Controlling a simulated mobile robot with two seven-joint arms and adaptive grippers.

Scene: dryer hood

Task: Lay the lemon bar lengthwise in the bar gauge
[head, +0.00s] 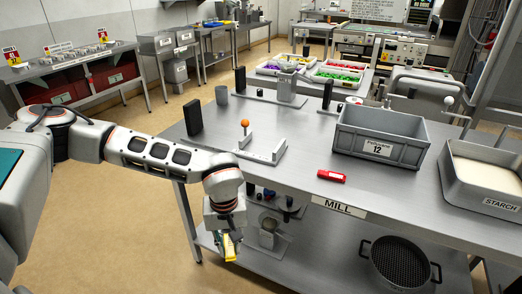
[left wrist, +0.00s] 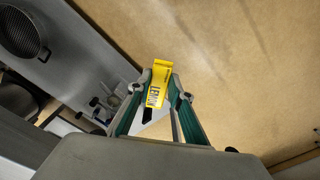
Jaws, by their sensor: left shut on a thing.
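The lemon bar (head: 230,249) is yellow, with "LEMON" lettering in the left wrist view (left wrist: 158,84). My left gripper (head: 228,238) is shut on it, and its two green-sided fingers (left wrist: 161,94) lie either side of the bar. The gripper points down, off the near left edge of the steel table, with floor behind the bar in the wrist view. A light grey fixture with an orange knob (head: 262,151) on the table looks like the bar gauge, but I see no label. My right gripper is not in view.
The steel table (head: 300,178) marked MILL carries a red bar (head: 331,176), a grey crate (head: 381,137) marked 12, a starch tray (head: 484,178) and black uprights (head: 193,117). A perforated pan (head: 400,262) stands below. Table surface around the orange-knobbed fixture is mostly clear.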

